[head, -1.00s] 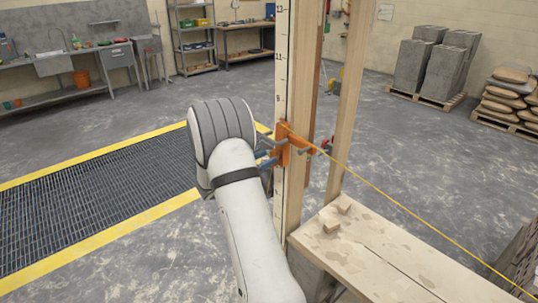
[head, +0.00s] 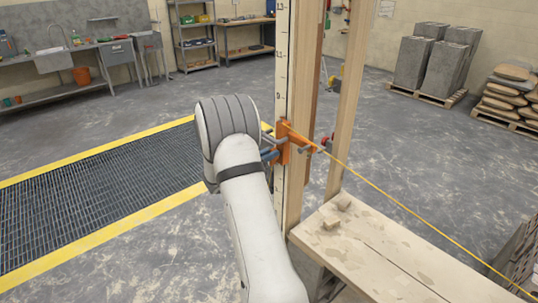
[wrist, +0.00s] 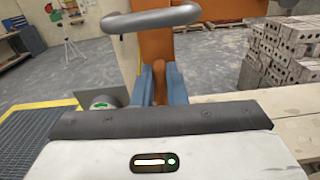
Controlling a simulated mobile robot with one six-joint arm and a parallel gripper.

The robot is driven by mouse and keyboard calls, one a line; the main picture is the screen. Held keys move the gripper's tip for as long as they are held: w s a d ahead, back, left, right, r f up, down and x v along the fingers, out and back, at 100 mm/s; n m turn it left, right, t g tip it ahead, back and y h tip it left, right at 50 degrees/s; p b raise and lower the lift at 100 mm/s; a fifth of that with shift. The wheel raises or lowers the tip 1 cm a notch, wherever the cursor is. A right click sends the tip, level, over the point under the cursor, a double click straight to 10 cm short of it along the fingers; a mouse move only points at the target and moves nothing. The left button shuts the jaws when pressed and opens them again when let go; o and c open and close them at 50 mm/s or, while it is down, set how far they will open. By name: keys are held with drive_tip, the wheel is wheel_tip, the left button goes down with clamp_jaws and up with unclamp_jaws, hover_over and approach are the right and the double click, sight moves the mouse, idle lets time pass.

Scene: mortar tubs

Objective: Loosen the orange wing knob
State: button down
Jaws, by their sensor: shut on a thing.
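An orange clamp (head: 284,140) sits on the upright wooden post (head: 285,60) with the marked scale. It also fills the upper middle of the wrist view (wrist: 158,45). My gripper (head: 270,154) is beside the clamp on its left, mostly hidden behind my arm in the head view. In the wrist view its two blue fingers (wrist: 162,84) stand close together, shut on the orange wing knob (wrist: 160,78). Only a narrow part of the knob shows between them. A grey bent bar (wrist: 155,18) crosses just above the fingers.
A yellow string (head: 420,212) runs from the clamp to the lower right. A second timber (head: 345,110) stands close to the right of the post. A wooden plank platform (head: 375,255) is below right. A yellow-edged floor grate (head: 90,195) lies left. Open floor lies behind.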

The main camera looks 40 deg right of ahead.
drive_tip(key=shift+f+n+b, duration=0.15)
drive_tip(key=shift+n+b, duration=0.15)
drive_tip(key=c, duration=1.4)
unclamp_jaws()
drive_tip(key=a, duration=0.2)
drive_tip(key=a+b, duration=0.1)
drive_tip(key=a, duration=0.2)
drive_tip(key=a+b, duration=0.1)
drive_tip(key=a, duration=0.2)
drive_tip(key=shift+s, duration=0.25)
drive_tip(key=shift+d, duration=0.1)
